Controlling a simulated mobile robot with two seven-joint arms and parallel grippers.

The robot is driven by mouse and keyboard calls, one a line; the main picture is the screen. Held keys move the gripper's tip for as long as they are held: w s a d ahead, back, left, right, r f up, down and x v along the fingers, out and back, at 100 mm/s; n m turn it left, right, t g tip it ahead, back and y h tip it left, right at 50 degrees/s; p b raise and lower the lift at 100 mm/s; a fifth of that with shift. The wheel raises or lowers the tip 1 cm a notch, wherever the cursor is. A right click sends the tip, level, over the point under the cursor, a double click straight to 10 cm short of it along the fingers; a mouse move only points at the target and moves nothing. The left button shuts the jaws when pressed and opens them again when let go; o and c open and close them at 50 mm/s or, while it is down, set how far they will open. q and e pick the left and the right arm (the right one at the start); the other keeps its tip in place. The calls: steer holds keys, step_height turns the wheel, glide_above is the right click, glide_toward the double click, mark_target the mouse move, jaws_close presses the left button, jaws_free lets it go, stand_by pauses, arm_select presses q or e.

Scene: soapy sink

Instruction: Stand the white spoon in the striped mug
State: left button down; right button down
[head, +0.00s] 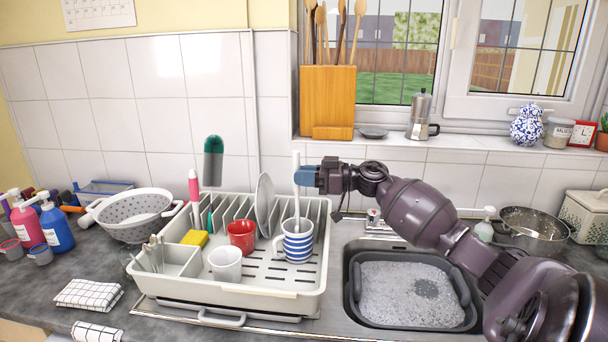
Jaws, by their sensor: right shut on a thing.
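The white spoon (297,209) is upright, with its upper end held in my right gripper (304,176). The right gripper is shut on it and comes in from the right, above the dish rack. The blue-and-white striped mug (297,246) stands upright in the right part of the rack, directly below the gripper. The spoon's lower part reaches down to the mug's mouth and seems to be within the rim; its lowest end is hidden. My left gripper is not in view.
The dish rack (236,295) also holds a red mug (241,234), a white mug (225,264), a plate (265,205), a yellow sponge (195,238) and upright utensils. Right of it is a sink basin with suds (412,295). A wooden utensil block (328,98) stands on the sill behind.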

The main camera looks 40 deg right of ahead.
steer(key=c, duration=1)
jaws_free()
steer(key=v, duration=1)
steer(key=shift+s+d, duration=0.25)
steer(key=shift+s, duration=0.05)
